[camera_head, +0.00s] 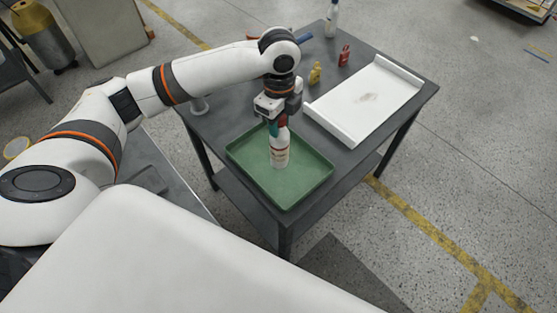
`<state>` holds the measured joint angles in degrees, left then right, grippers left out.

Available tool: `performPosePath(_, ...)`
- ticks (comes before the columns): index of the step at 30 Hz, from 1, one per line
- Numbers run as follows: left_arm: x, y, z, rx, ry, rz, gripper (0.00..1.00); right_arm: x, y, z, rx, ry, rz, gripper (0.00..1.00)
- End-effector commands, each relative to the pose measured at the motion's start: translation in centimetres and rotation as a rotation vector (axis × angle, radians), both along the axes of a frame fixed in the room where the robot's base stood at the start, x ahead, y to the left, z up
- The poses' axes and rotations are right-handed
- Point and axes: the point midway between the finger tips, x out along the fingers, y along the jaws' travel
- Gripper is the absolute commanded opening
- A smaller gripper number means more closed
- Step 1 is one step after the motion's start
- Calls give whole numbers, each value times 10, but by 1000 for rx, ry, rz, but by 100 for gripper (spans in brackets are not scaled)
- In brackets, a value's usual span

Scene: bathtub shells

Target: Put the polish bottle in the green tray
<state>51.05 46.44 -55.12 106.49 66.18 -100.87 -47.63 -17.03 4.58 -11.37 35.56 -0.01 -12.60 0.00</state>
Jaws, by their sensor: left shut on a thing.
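The green tray (304,184) lies on the near part of the dark table. My right gripper is not in view.
A white shallow tray (340,117) with raised ends lies right of the green tray. A yellow bottle (315,73), a red bottle (344,55) and a white bottle (331,20) stand toward the table's far end.

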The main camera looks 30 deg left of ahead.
Motion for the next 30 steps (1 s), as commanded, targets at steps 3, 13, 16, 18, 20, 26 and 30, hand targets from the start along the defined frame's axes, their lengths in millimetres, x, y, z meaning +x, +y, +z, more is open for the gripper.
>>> performPosePath(3, 9, 6, -1, 1, 2, -188, 0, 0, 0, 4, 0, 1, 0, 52)
performPosePath(13, 20, 16, -9, 2, 6, -457, 0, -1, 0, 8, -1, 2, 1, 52)
performPosePath(16, 20, 16, -25, 3, 10, -466, 0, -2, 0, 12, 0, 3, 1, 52)
performPosePath(18, 20, 16, -39, 2, 9, -466, 0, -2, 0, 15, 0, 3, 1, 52)
performPosePath(20, 19, 16, -49, 2, 9, -467, 0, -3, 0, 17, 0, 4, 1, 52)
performPosePath(26, 20, 16, -68, 3, 4, -465, 0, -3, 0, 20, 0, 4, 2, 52)
performPosePath(30, 20, 16, -84, 4, 7, -465, 0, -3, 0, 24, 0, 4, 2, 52)
